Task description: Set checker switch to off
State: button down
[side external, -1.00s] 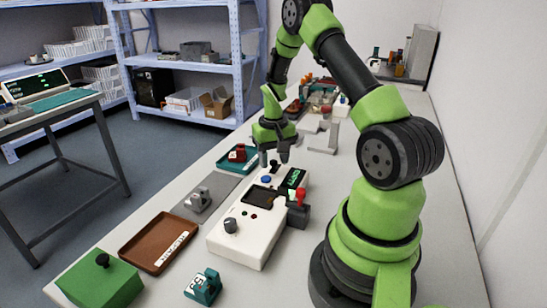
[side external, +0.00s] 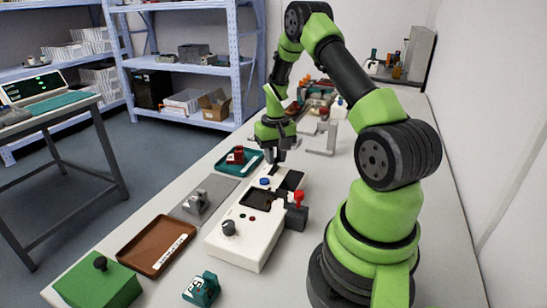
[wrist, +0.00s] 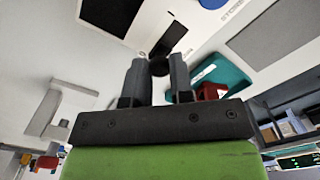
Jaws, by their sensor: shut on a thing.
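My gripper (side external: 275,158) points down at the checker's far end. In the wrist view my gripper (wrist: 156,75) is shut on the black switch lever (wrist: 159,66), which shows as a small round black end between the fingers. A dark plate (wrist: 174,38) lies just beyond it. In the side view the fingers mostly hide the lever, so its exact tilt is unclear.
A teal tray with a red part (side external: 236,156) lies left of my gripper. A red-topped lever on a dark block (side external: 298,200) stands at the checker's right side. A brown tray (side external: 150,259), a green box (side external: 95,286) and a teal part (side external: 202,288) are nearer the camera.

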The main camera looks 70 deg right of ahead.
aim_at(276, 158)
jog(key=shift+d, duration=0.2)
jog(key=c, duration=1)
grip_release()
notch_tip(276, 158, up, 10)
jog(key=s+a+r+n+t, duration=0.2)
jog(key=a+r+t, duration=0.1)
jog(key=a+r, duration=0.65)
jog(key=s+a+r+n+t, duration=0.15)
jog(key=a+r, duration=0.45)
jog(key=a, duration=0.6)
jog(key=s+a+t, duration=0.1)
jog(key=s+a, duration=0.1)
jog(key=s+a+n+y, duration=0.1)
jog(key=s+a, duration=0.1)
jog(key=s, duration=0.1)
jog(key=s+a+t+y, duration=0.1)
jog(key=s+a, duration=0.1)
jog(key=shift+s+n+t, duration=0.25)
jog(key=shift+s+t, duration=0.1)
jog(key=shift+s, duration=0.05)
